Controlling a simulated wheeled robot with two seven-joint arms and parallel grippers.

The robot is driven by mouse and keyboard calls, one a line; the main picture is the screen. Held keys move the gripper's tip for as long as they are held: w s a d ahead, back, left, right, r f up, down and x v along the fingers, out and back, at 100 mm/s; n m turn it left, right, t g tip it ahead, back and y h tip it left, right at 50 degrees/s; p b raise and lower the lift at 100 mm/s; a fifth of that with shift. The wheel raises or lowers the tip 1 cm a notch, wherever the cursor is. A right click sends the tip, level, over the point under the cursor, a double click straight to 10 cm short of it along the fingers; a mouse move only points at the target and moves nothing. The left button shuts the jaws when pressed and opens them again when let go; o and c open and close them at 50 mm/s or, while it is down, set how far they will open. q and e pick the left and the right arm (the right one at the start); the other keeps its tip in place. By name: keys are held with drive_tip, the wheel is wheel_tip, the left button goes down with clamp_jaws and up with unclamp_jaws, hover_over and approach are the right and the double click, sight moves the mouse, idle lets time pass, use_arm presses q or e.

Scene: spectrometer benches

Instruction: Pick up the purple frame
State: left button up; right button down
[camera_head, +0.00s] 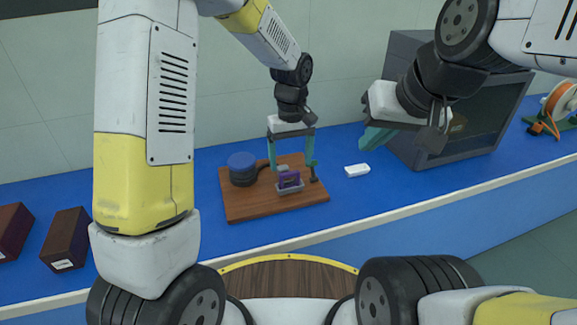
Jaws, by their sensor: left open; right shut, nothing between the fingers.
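The small purple frame (289,180) sits in a light grey holder (291,189) on a brown wooden board (243,208). My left gripper (291,168) is open and points down over the frame. Its teal fingers stand on either side, apart from each other, with the frame low between them. Whether a finger touches the frame is too small to tell. My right gripper (372,140) is shut and empty, held above the blue bench to the right, in front of the dark grey box.
A small white block (357,170) lies right of the board. A large dark grey box (480,125), an orange spool (560,102) and brown boxes (66,238) are on the blue bench (400,195).

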sight(289, 172)
use_arm(q)
drive_tip(key=f, duration=0.5)
drive_tip(key=shift+a+f, duration=0.2)
drive_tip(key=shift+f, duration=0.05)
drive_tip(key=shift+c, duration=0.2)
drive_tip(key=c, duration=1.4)
drive_tip(key=shift+r, duration=0.1)
